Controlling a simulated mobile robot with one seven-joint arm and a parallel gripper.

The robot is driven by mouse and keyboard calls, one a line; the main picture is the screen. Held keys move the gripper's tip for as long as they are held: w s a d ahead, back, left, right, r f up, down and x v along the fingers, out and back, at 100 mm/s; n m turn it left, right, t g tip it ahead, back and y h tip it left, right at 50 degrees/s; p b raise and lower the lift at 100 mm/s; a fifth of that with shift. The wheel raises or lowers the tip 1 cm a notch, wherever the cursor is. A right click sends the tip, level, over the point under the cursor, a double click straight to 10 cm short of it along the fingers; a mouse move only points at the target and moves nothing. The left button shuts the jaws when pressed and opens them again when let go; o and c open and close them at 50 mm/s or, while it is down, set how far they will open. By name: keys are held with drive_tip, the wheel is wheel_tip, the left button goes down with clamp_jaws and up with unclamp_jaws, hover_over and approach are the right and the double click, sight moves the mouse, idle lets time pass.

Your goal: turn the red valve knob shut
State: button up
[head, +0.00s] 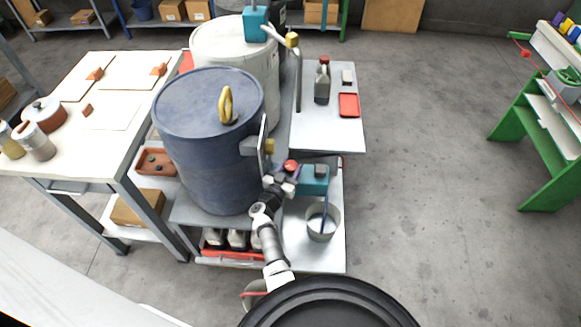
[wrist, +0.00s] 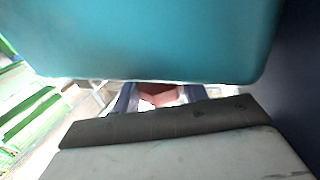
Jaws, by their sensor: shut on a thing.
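The red valve knob (head: 291,165) shows at the right side of the blue drum (head: 205,150), just above the tip of my arm. My gripper (head: 288,176) is at the knob, below and against it. In the wrist view my two dark blue fingers (wrist: 160,97) stand either side of a reddish thing (wrist: 158,92), which appears to be the knob, and are shut on it. Most of the knob and its stem are hidden by the gripper and a large teal surface (wrist: 150,40).
A teal box (head: 314,181) sits just right of my gripper, close to it. A grey bucket (head: 323,222) with a blue handle in it stands on the low shelf. A yellow ring handle (head: 226,104) is on the drum. The floor (head: 430,170) to the right is clear.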

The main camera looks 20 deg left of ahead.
drive_tip(key=o, duration=1)
drive_tip(key=shift+c, duration=0.2)
drive_tip(key=s+a, duration=0.1)
drive_tip(key=s, duration=1.2)
drive_tip(key=shift+s+a, duration=0.2)
drive_tip(key=shift+s, duration=0.2)
